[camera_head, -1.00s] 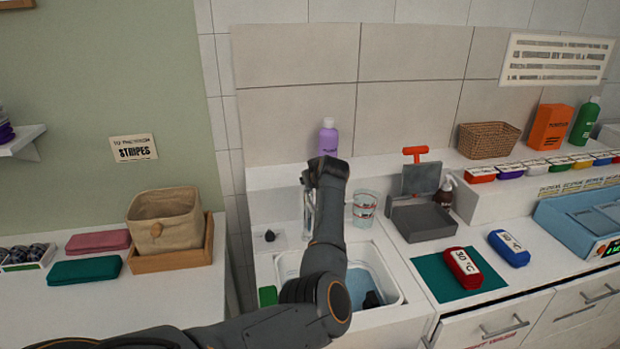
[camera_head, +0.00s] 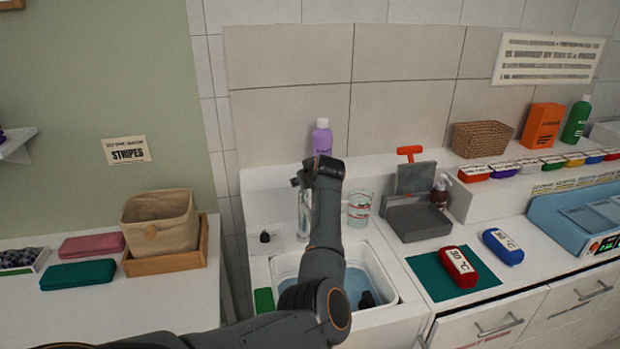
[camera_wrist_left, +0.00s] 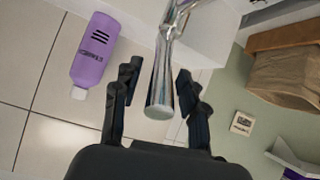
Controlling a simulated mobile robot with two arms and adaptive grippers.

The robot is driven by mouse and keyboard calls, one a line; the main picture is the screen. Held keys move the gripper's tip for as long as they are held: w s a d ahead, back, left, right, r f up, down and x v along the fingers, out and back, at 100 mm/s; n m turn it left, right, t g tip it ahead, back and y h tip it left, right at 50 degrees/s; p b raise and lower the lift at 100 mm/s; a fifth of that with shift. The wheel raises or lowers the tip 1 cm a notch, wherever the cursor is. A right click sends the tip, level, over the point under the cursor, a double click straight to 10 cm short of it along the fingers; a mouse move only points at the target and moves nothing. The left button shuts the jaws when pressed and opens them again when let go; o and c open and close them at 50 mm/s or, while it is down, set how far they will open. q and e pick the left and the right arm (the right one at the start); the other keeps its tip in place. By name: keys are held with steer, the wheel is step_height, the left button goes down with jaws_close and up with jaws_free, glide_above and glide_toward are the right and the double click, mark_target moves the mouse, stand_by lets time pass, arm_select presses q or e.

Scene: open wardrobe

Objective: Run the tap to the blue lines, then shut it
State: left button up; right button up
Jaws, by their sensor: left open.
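The chrome tap (camera_head: 304,213) stands at the back of the white sink (camera_head: 393,296), partly behind my left arm. My left gripper (camera_head: 308,178) is at the top of the tap. In the left wrist view, its two fingers (camera_wrist_left: 158,84) are open on either side of the tap's chrome end (camera_wrist_left: 160,98), with gaps visible. The basin holds bluish water (camera_head: 354,282), with a dark object in it. My arm hides much of the basin, and I cannot make out the blue lines. I cannot tell whether water is running. My right gripper is not in view.
A purple bottle (camera_head: 322,138) stands on the ledge behind the tap. A clear cup (camera_head: 360,208) is right of it. A dark knob (camera_head: 265,237) and a green block (camera_head: 264,300) are on the sink's left side. A grey dustpan-like tray (camera_head: 418,222) stands to the right.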

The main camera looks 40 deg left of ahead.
arm_select(q)
steer(key=v, duration=1)
steer(key=shift+d+r, duration=0.2)
steer(key=shift+d, duration=0.05)
steer(key=shift+s, duration=0.15)
